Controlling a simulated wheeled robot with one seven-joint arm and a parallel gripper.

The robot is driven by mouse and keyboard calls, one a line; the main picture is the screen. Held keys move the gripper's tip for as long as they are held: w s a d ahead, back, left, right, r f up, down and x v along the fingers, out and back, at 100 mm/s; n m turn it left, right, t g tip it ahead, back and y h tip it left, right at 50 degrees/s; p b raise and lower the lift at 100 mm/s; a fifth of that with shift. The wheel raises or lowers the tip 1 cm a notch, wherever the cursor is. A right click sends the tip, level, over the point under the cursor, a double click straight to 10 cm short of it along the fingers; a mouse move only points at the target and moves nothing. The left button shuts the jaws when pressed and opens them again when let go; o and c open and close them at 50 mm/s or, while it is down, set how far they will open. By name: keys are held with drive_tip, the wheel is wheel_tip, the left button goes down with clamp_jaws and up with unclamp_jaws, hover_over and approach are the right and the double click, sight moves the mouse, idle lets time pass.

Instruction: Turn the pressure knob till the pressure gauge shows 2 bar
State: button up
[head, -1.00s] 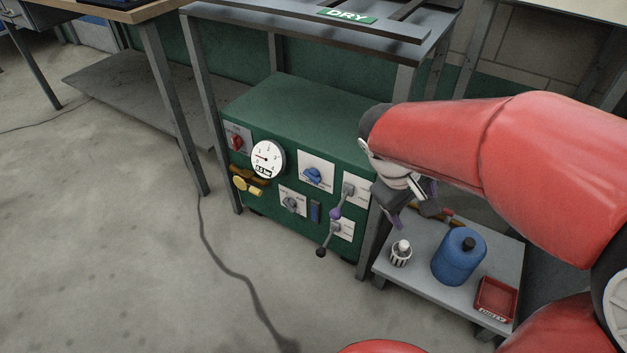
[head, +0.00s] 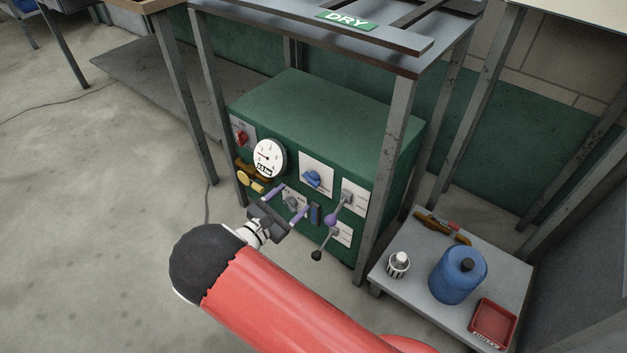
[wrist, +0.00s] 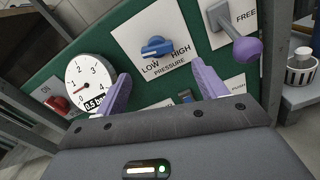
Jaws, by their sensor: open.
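The pressure knob (head: 311,179) is blue and sits on a white plate on the green cabinet's front. In the wrist view the knob (wrist: 157,46) has LOW at its left, HIGH at its right and PRESSURE below. The round white pressure gauge (head: 268,158) is left of it; in the wrist view the gauge (wrist: 90,82) reads 0.5 bar. My gripper (head: 285,203) is open and empty, its purple fingers pointing at the panel, below and left of the knob in the head view. In the wrist view my gripper (wrist: 160,77) shows the knob above and between its fingertips, apart from them.
A lever with a purple ball (head: 333,220) and one with a black ball (head: 316,255) stick out right of my gripper. A red switch (head: 241,137) and yellow valve handle (head: 251,183) are at left. A table leg (head: 388,180) stands at the cabinet's right.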

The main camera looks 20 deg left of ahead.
sight(312, 179)
drive_tip(key=x, duration=0.7)
drive_tip(key=shift+w+p, duration=0.3)
drive_tip(key=c, duration=1)
drive_tip(key=shift+f, duration=0.1)
